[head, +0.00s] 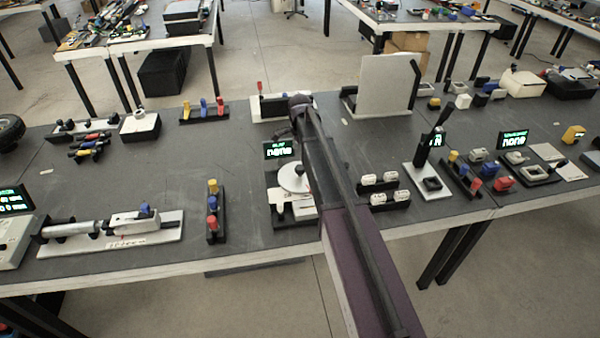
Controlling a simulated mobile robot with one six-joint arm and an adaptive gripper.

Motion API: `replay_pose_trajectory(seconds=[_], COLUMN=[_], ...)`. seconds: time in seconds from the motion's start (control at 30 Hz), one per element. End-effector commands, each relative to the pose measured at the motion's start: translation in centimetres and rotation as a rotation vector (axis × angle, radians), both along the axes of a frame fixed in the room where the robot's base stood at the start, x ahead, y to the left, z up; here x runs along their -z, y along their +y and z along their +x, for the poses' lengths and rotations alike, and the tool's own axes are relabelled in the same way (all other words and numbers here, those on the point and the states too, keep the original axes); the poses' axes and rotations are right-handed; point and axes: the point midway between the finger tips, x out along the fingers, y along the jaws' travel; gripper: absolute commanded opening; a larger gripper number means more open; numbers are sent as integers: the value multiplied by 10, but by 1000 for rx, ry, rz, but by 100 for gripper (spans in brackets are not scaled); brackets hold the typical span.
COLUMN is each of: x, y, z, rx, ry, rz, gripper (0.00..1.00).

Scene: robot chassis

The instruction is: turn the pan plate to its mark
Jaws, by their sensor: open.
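The pan plate, a round pale disc (293,177), lies on a small dark-based station near the front edge of the middle table. A small dark part shows at its right side, beside my arm. A white piece with a pointed shape sits just below the disc. The mark cannot be made out at this size. My arm reaches up from the bottom of the head view and passes just right of the plate. My gripper (297,108), at the dark far end of the arm, is open beyond the plate; its fingers are hard to separate from the arm.
A small green-lit display (278,149) stands behind the plate. A dark rack with red, blue and yellow knobs (213,204) stands to its left. White blocks in black holders (378,182) stand right of my arm. Bare table lies left of the plate.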

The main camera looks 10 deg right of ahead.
Motion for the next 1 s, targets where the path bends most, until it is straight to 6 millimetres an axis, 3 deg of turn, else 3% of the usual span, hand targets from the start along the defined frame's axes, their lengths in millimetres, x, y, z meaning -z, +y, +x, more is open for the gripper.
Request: replay_pose_trajectory(seconds=[1.0], x=[75], y=[0], z=[0], rx=[0], ry=[0], rz=[0], gripper=[90])
